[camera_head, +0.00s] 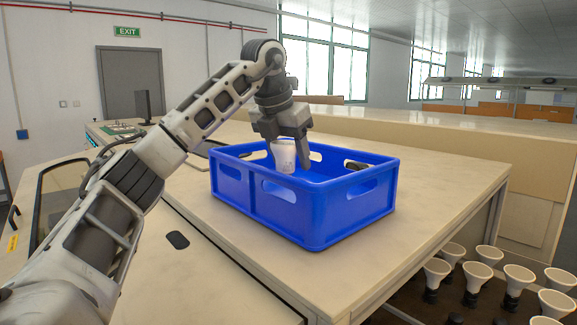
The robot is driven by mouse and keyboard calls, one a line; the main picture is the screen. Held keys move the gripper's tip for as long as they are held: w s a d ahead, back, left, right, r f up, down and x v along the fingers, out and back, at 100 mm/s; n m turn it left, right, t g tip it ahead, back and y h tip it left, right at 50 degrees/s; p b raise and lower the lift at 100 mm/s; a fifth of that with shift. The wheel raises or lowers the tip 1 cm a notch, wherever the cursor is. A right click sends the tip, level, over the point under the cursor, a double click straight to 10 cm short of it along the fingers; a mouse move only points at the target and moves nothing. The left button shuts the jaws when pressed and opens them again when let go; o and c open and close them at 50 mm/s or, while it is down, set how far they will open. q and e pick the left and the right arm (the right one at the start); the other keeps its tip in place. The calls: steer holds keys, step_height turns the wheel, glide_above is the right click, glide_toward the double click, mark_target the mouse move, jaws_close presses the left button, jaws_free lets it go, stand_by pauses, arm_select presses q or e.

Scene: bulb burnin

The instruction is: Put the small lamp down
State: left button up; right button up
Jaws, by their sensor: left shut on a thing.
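My left gripper (290,140) points down over the blue crate (325,215) on the table. It is shut on a small white lamp (284,156), which hangs inside the crate's opening near its back left part. The lamp's lower end is close to the level of the near rim; I cannot tell whether it touches the crate's floor. The near wall hides most of the crate's inside. A dark object (356,165) shows at the crate's far right side and is too small to make out. My right gripper is not in view.
Several white lamps with dark bases (481,272) stand on a lower surface at the bottom right. A pale bench (430,135) runs behind the table. The tabletop (430,225) right of the crate is clear. A monitor (143,104) stands at the back left.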

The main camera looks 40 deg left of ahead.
mark_target(289, 168)
arm_select(q)
steer(key=shift+s+a+f, duration=0.1)
steer(key=shift+f, duration=1.2)
steer(key=shift+f, duration=0.2)
steer(key=o, duration=1)
steer(key=shift+r, duration=0.1)
steer(key=shift+r, duration=0.45)
steer(key=v, duration=1.1)
steer(key=shift+s+r, duration=0.1)
steer(key=shift+r, duration=0.1)
